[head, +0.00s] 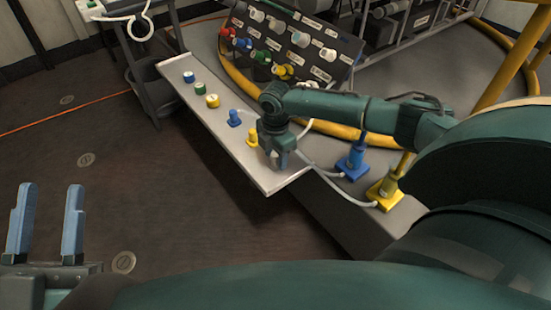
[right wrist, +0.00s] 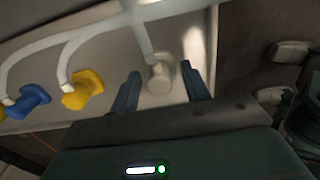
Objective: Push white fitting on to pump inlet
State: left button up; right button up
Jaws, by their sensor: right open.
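A white fitting (right wrist: 160,78) with a white hose stands on the light shelf in the right wrist view. It is between the two spread fingers of my right gripper (right wrist: 157,90), with gaps on both sides. In the head view my right gripper (head: 276,158) points down at the near end of the shelf and hides the fitting. My left gripper (head: 46,222) is open and empty above the floor at lower left. A dark panel (head: 317,42) behind the shelf carries labelled coloured and white ports; the labels are unreadable, so I cannot tell which is the pump inlet.
Blue (head: 235,118) and yellow (head: 252,138) fittings stand on the shelf (head: 222,134), with several coloured caps further along. A blue unit (head: 353,162) and a yellow unit (head: 385,192) with white hoses stand to the right. A yellow hose (head: 240,80) curves behind the shelf.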

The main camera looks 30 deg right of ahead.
dwell(0.6)
jog(key=shift+p, duration=0.5)
jog(key=shift+p, duration=0.45)
jog(key=shift+c, duration=0.6)
grip_shut()
dwell(0.4)
